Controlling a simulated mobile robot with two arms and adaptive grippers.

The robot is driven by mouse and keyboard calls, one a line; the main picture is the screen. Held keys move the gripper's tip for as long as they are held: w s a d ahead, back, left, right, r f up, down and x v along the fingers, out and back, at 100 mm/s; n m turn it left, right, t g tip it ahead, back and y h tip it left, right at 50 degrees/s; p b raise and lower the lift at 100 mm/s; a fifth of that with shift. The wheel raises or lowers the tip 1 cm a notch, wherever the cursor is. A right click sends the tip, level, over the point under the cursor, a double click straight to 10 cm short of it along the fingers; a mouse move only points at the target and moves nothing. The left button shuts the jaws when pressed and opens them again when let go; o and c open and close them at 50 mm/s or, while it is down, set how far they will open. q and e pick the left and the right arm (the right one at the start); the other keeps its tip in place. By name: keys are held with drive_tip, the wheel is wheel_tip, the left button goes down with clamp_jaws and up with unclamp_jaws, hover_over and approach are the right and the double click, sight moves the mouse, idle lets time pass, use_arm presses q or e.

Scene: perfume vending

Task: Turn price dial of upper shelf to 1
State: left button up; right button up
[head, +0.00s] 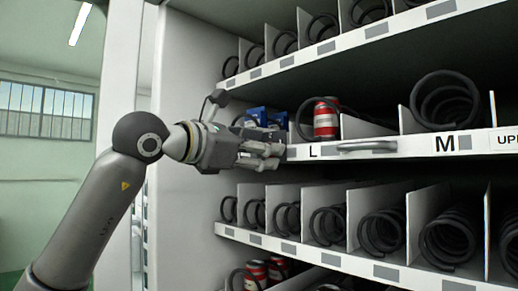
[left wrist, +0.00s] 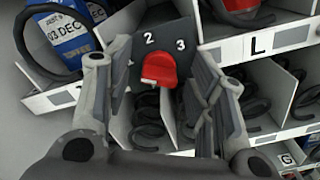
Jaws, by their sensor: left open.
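The price dial is a red knob (left wrist: 158,70) on a dark plate (left wrist: 179,36) in the left wrist view. The numbers 2 and 3 show above it; no 1 can be seen, and the left finger covers the plate's left side. I cannot tell which number the knob points to. My left gripper (left wrist: 162,52) is open, with one finger on each side of the knob; contact is unclear. In the head view the left gripper (head: 277,157) is at the front edge of the upper shelf (head: 410,145), left of the letter L, and hides the dial. My right gripper is not in view.
Blue packs (head: 257,117) and a red can (head: 326,119) stand in the upper shelf behind black coils. A metal handle (head: 367,146) is on the shelf front between L and M. Shelves with coils and white dividers lie above and below. A white side wall (head: 190,60) stands left.

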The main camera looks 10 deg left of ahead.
use_arm(q)
drive_tip(key=shift+s, duration=0.1)
drive_tip(key=v, duration=1.2)
